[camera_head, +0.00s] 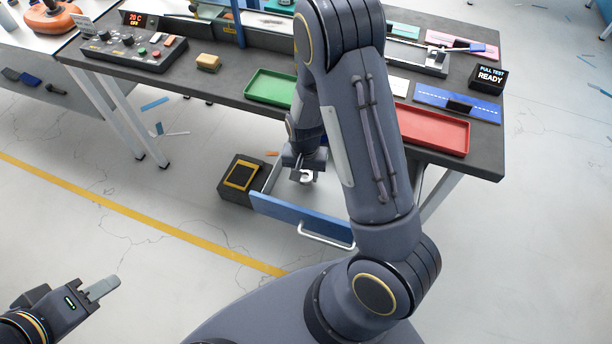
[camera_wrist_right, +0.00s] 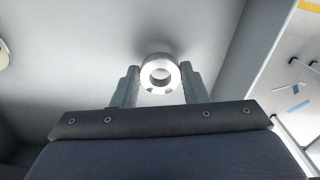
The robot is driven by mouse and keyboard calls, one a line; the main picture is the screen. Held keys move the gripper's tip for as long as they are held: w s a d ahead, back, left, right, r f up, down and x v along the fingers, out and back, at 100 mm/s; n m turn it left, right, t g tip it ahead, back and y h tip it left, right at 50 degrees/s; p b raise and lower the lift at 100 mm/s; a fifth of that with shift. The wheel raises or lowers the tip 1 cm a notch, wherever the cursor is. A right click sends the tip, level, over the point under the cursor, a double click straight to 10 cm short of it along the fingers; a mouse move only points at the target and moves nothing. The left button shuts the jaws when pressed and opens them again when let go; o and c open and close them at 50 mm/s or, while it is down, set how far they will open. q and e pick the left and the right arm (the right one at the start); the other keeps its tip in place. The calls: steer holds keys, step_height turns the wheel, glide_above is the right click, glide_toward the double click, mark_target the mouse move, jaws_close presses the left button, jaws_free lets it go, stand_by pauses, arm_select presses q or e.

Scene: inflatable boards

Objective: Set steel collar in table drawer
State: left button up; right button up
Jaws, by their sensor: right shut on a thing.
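The steel collar is a shiny pale ring with a central hole; in the right wrist view the collar (camera_wrist_right: 160,58) sits between the fingertips of my right gripper (camera_wrist_right: 161,76). The right gripper is shut on it. In the head view my right gripper (camera_head: 304,174) points down inside the open table drawer, with the collar (camera_head: 308,179) at its tips. The drawer (camera_head: 300,216) has a blue front and pale handle and is pulled out under the table. Whether the collar touches the drawer floor is unclear. My left gripper (camera_head: 103,288) is far from the drawer; its finger gap cannot be made out.
The dark table (camera_head: 225,88) carries a green tray (camera_head: 270,88), a red tray (camera_head: 433,129), a control box (camera_head: 134,50) and a yellow block (camera_head: 208,62). A dark box (camera_head: 240,178) stands left of the drawer. My right arm hides part of the table and drawer.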

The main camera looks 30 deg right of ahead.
steer(key=shift+f, duration=0.95)
steer(key=o, duration=1)
steer(key=shift+f, duration=0.1)
